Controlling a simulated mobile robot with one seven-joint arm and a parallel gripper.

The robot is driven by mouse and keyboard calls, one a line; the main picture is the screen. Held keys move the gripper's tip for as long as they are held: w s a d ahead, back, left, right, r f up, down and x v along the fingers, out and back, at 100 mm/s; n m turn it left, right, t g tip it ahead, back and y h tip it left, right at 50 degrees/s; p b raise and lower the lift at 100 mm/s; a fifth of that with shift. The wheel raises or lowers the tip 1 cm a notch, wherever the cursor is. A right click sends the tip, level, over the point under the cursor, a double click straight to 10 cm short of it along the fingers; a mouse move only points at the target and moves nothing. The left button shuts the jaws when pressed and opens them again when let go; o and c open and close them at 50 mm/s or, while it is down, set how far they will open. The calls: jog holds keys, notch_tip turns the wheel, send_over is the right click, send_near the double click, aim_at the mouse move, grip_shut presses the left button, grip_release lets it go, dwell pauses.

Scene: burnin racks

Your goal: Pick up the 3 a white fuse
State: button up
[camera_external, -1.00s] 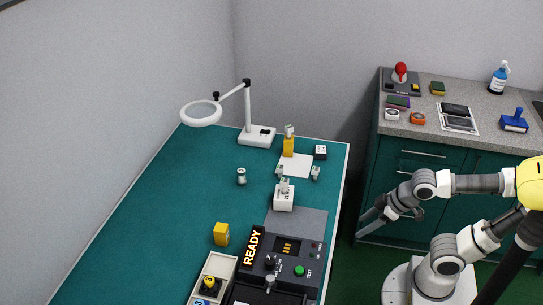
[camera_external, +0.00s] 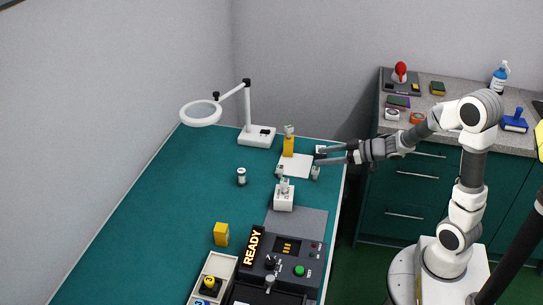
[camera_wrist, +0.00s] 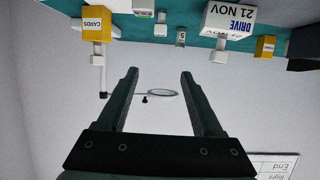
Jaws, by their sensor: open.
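No piece is legible as the 3 A white fuse. Candidates in the external view are a small white cylinder (camera_external: 242,177) standing alone on the green table and two small whitish pieces, one left (camera_external: 280,171) and one right (camera_external: 315,172), by the white card. A further pale piece (camera_external: 284,185) sits on a white block (camera_external: 284,199). In the wrist view, which is upside down, the cylinder (camera_wrist: 181,38) carries a dark mark that I cannot read surely. My gripper (camera_external: 317,156) is open and empty at the table's right edge, close to the right piece; it also shows in the wrist view (camera_wrist: 159,72).
A yellow box (camera_external: 289,147) stands behind the white card (camera_external: 296,168). A magnifier lamp (camera_external: 257,136) stands at the back. A yellow block (camera_external: 221,234), a tray (camera_external: 225,264) and a console (camera_external: 299,260) marked READY are in front. The left of the table (camera_external: 150,215) is clear.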

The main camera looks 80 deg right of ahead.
jog(key=s+d+f+n+y, duration=0.1)
jog(key=s+d, duration=0.1)
jog(key=s, duration=0.1)
jog(key=b, duration=0.3)
send_near(280, 173)
jog(key=shift+w+d, duration=0.25)
jog(key=shift+w, duration=0.3)
jog(key=shift+w+d, duration=0.3)
jog(key=shift+w, duration=0.25)
jog(key=b+x, duration=0.1)
jog(key=x, duration=0.1)
jog(key=b+x, duration=0.1)
jog(key=x, duration=0.1)
jog(key=shift+w+d+f, duration=0.1)
jog(key=shift+w+f, duration=0.15)
jog(key=shift+f, duration=0.1)
jog(key=shift+w, duration=0.3)
grip_shut()
